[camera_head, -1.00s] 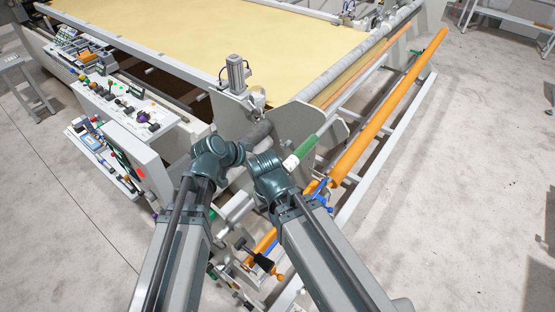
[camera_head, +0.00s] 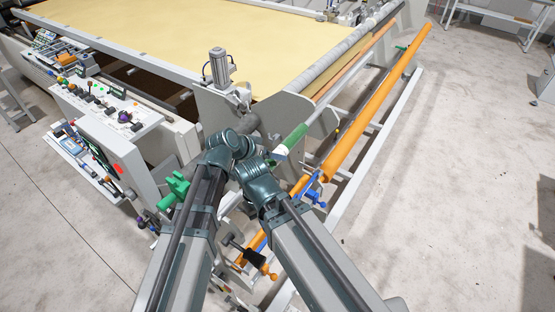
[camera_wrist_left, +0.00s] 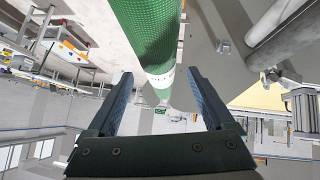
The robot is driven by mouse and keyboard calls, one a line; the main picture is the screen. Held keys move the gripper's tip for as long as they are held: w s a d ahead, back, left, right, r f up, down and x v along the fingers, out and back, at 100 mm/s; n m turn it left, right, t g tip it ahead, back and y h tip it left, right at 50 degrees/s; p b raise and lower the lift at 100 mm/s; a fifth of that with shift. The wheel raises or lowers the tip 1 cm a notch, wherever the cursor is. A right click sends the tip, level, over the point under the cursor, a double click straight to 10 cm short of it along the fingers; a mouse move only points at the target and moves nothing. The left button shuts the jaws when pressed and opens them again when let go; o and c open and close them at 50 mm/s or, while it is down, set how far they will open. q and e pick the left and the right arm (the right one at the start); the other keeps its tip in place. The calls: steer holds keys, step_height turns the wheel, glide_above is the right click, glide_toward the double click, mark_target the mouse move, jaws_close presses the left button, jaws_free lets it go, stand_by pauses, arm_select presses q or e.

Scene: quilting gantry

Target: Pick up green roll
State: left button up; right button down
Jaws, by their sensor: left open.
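The green roll (camera_head: 293,136) shows in the head view as a green textured cylinder with a white end, on a slanting bar beside the machine's front corner. In the left wrist view the green roll (camera_wrist_left: 150,28) runs from the top edge down to a white band, with more green beyond it. My left gripper (camera_wrist_left: 160,73) is open, with its two dark fingers apart to either side of the roll's line in the picture. I cannot tell how far the roll is from the fingers. In the head view both arms come in from below, and neither gripper's fingers can be made out.
A long orange bar (camera_head: 375,105) runs along the machine's right side. A control panel (camera_head: 112,113) with knobs stands at the left. A green clamp-like part (camera_head: 174,190) is beside my left arm.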

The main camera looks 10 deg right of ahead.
arm_select(q)
steer(key=b+x, duration=0.1)
steer(key=x, duration=0.2)
steer(key=shift+s+r, duration=0.1)
jaws_close()
stand_by(0.4)
